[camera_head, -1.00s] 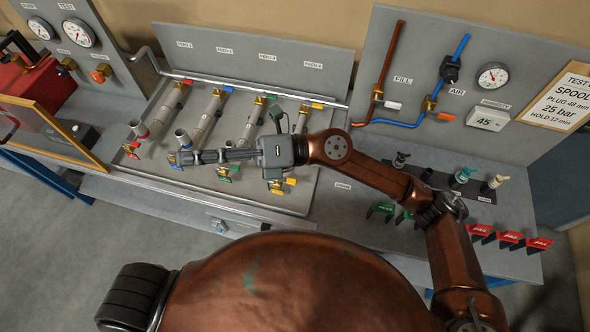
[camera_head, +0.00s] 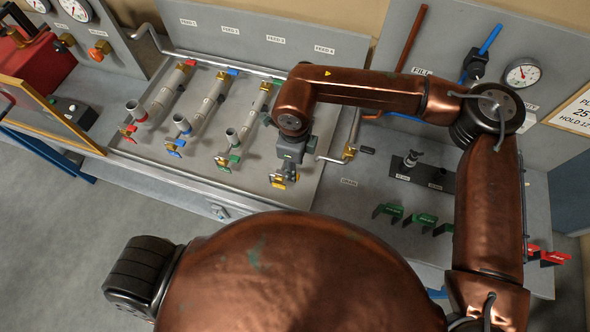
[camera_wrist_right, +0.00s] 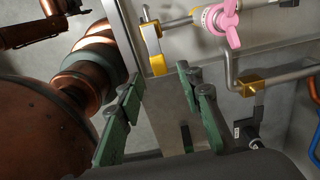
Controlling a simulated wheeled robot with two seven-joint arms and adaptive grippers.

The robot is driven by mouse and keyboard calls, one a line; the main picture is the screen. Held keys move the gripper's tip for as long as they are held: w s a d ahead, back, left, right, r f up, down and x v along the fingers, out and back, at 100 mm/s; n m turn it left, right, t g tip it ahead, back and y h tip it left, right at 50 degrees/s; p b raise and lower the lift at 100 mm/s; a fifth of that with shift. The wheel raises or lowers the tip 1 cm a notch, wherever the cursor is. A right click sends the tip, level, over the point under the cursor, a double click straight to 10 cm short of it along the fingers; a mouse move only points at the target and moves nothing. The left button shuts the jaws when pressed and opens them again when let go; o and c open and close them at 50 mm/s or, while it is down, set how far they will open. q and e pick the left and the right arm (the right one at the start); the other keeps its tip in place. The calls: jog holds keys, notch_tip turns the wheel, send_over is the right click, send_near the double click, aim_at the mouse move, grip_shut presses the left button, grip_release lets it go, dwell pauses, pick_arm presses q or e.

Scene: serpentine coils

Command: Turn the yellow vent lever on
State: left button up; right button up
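The yellow lever (camera_head: 278,181) sits at the near end of the FEED-4 line, the rightmost of the feed lines on the grey panel. My right gripper (camera_head: 288,168) points down over it, its fingers largely hidden in the head view. In the right wrist view, the two green fingers of my right gripper (camera_wrist_right: 160,76) are spread apart. A yellow handle (camera_wrist_right: 157,65) on a brass piece shows between and just beyond their tips. I cannot tell whether a finger touches it. My left gripper is not seen.
Red (camera_head: 128,132), blue (camera_head: 176,150) and green (camera_head: 224,163) levers stand to the left on neighbouring lines. A brass valve (camera_head: 348,152) on a bent pipe is close on the right. A pink handle (camera_wrist_right: 222,20) shows beyond the fingers in the wrist view.

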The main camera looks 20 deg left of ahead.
jog(key=shift+f, duration=1.9)
jog(key=shift+c, duration=0.5)
grip_shut()
